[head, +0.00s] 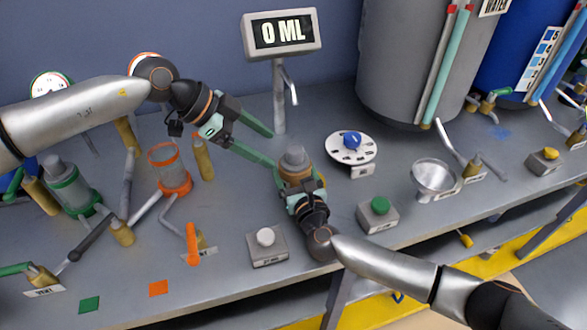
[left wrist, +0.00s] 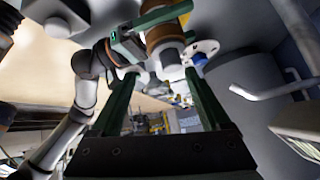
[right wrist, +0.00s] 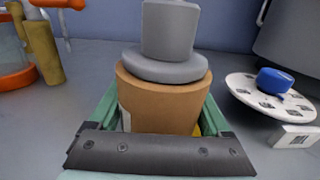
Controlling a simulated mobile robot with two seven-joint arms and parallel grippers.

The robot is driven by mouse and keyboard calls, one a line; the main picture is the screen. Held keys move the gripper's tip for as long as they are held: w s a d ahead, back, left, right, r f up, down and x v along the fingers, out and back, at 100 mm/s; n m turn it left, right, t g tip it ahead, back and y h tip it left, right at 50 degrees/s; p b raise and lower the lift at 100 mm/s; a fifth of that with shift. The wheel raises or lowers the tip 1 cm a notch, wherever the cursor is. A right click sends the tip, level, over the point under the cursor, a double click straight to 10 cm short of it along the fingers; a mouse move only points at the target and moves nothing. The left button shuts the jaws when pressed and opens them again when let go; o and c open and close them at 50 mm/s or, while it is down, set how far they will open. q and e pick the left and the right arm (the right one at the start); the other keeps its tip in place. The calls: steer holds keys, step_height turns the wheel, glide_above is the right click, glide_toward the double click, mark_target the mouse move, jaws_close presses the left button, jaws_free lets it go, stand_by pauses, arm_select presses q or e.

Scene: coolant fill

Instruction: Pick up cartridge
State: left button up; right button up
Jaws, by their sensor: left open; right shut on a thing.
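The cartridge (head: 297,176) has a brown-orange body and a grey stepped cap. It is upright, below the display post. My right gripper (head: 301,192) is shut on its brown body; the right wrist view shows the cartridge (right wrist: 163,95) between the green fingers. My left gripper (head: 272,148) is open and empty, with its green fingers spread to the upper left of the cartridge. In the left wrist view the cartridge (left wrist: 165,38) shows beyond the open fingers, near their tips. Whether the cartridge touches the table is hidden by my right gripper.
A display (head: 282,34) reading "0 ML" stands behind on a post with a spout. A white dial with a blue knob (head: 351,141), a metal funnel (head: 433,177) and button boxes with white (head: 266,238) and green (head: 380,206) buttons are nearby. Orange (head: 171,182) and green (head: 75,198) fittings stand left.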

mark_target(296, 150)
arm_select(q)
steer(key=s+d+r+m+t+y, duration=0.1)
steer(key=d+r+m+t+y, duration=0.1)
steer(key=d+r+m+y, duration=0.9)
steer(key=shift+m+h, duration=0.3)
steer(key=shift+m, duration=0.6)
steer(key=x, duration=0.5)
steer(key=s+a+x, duration=0.1)
steer(key=x, duration=0.9)
steer(key=shift+s+a+f, duration=0.25)
steer(key=shift+a+f, duration=0.05)
steer(key=shift+a, duration=0.1)
jaws_close()
